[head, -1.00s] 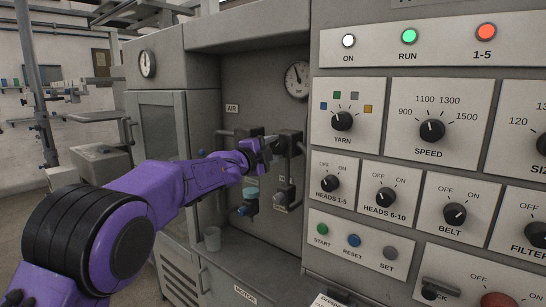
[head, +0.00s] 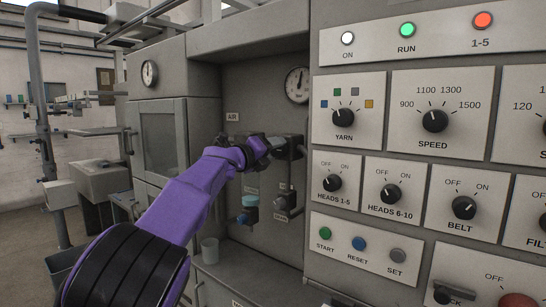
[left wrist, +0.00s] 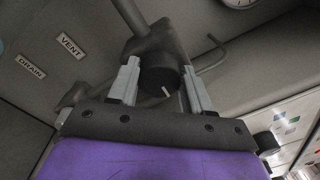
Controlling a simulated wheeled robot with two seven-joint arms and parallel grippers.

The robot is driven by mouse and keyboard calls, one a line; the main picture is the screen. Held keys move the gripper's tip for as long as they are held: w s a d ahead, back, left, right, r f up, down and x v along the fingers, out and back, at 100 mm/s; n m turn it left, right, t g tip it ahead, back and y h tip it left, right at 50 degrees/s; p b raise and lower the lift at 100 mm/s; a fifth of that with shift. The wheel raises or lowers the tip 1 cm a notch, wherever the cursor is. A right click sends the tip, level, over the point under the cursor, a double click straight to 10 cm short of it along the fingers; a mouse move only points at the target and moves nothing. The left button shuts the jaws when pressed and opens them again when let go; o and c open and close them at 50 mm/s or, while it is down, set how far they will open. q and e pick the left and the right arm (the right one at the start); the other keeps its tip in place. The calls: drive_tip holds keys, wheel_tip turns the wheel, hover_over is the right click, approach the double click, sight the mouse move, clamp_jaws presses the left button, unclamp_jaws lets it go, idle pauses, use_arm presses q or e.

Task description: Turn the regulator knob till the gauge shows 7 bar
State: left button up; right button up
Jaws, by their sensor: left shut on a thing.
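The regulator knob (left wrist: 160,76) is black with a white mark and sits between my left gripper's two grey fingers in the left wrist view. My left gripper (head: 264,146) is shut on the knob, in the recess beside the AIR label in the head view. The gripper and wrist hide most of the knob there. The round white pressure gauge (head: 298,85) is above and right of the gripper. Its dark needle points about upward, but the scale is too small to read. The gauge's lower edge also shows in the left wrist view (left wrist: 238,3). My right gripper is out of view.
A cup (head: 209,250) stands on the ledge. The control panel (head: 390,150) with its knobs juts out on the right.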

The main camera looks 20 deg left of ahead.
use_arm(q)
drive_tip(key=shift+f+m+b, duration=0.15)
drive_tip(key=shift+m+b, duration=0.15)
drive_tip(key=shift+m, duration=0.5)
drive_tip(key=o, duration=1)
drive_tip(key=shift+o, duration=0.2)
